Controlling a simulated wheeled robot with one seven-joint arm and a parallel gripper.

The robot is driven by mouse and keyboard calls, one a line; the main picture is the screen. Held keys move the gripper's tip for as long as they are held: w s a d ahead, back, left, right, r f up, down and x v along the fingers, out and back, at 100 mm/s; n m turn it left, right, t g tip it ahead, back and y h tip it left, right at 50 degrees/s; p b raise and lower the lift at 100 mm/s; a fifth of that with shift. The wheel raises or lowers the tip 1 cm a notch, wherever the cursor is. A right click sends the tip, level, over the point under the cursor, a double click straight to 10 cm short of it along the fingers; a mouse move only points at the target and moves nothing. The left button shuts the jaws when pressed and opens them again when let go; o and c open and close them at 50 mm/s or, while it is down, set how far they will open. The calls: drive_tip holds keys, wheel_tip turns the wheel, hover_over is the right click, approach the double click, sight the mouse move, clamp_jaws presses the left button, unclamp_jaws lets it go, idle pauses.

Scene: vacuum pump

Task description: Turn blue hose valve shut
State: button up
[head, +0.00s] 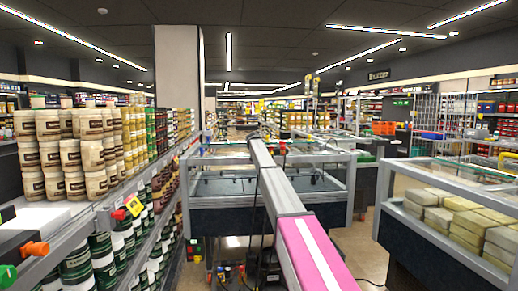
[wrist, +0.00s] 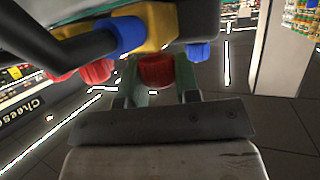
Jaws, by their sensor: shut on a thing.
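In the wrist view my gripper (wrist: 158,88) has its two fingers on either side of a red knob (wrist: 155,71) under a yellow valve body (wrist: 158,24). The fingers are shut on this knob. A blue collar (wrist: 120,35) sits on the valve body at the end of a thick black hose (wrist: 62,55). A second red knob (wrist: 97,72) is to the left, apart from the fingers. A small blue knob (wrist: 198,52) is to the right. Which handle belongs to the blue hose is not clear. In the head view my gripper cannot be made out.
Small coloured fittings (head: 222,272) show low in the head view beside my arm. A shelf of stacked tubs (head: 75,155) runs along the left. A freezer case (head: 450,215) stands at the right, and another case (head: 220,190) is ahead. Some floor (head: 370,255) is clear between them.

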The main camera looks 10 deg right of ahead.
drive_tip(key=shift+m+h, duration=0.5)
drive_tip(key=o, duration=0.9)
drive_tip(key=shift+o, duration=0.2)
drive_tip(key=shift+n+y, duration=0.3)
drive_tip(key=shift+n+t+y, duration=0.4)
drive_tip(key=shift+n+y, duration=1.3)
drive_tip(key=shift+y, duration=0.2)
